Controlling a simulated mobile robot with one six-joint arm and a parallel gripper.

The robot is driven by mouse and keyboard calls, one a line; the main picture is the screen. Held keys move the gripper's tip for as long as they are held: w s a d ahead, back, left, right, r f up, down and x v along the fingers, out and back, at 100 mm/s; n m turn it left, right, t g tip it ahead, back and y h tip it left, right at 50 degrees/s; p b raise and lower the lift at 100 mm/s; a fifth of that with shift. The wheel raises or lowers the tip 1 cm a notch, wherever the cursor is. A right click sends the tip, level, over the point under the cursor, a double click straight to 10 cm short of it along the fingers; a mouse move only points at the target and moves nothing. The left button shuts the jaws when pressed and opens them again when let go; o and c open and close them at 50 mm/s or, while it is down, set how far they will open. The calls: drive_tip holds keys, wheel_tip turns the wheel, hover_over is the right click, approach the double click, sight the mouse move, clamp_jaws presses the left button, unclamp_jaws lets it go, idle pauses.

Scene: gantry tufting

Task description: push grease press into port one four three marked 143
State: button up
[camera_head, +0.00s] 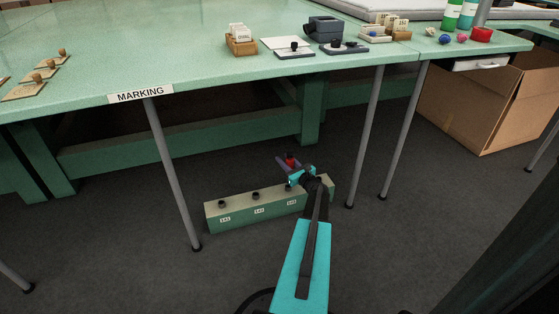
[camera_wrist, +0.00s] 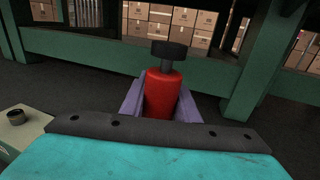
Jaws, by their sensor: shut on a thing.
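The grease press is a red cylinder (camera_wrist: 161,95) with a dark stem and black knob on top. It also shows as a small red shape (camera_head: 291,160) in the head view. My gripper (camera_wrist: 160,108) is shut on it with a purple finger on each side. The long green port block (camera_head: 240,211) stands on the floor under the bench, with dark round ports along its top and white labels on its front. The rightmost label (camera_head: 291,202) seems to read 143, but is small. My wrist covers part of the block's right end. The press's lower end is hidden.
The green bench (camera_head: 200,60) overhangs the floor, with a grey leg (camera_head: 172,175) left of the block and another (camera_head: 364,135) to the right. A green crossbeam (camera_head: 180,145) runs behind. An open cardboard box (camera_head: 480,105) stands at the right.

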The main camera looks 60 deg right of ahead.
drive_tip(key=shift+w+a, duration=0.15)
drive_tip(key=shift+w, duration=0.05)
drive_tip(key=shift+f, duration=0.15)
drive_tip(key=shift+f+b, duration=1.45)
drive_tip(key=shift+f, duration=0.95)
drive_tip(key=shift+f+b, duration=0.55)
drive_tip(key=shift+f, duration=1.05)
idle(1.2)
drive_tip(key=o, duration=1.3)
drive_tip(key=shift+c, duration=0.2)
drive_tip(key=shift+s+a, duration=0.1)
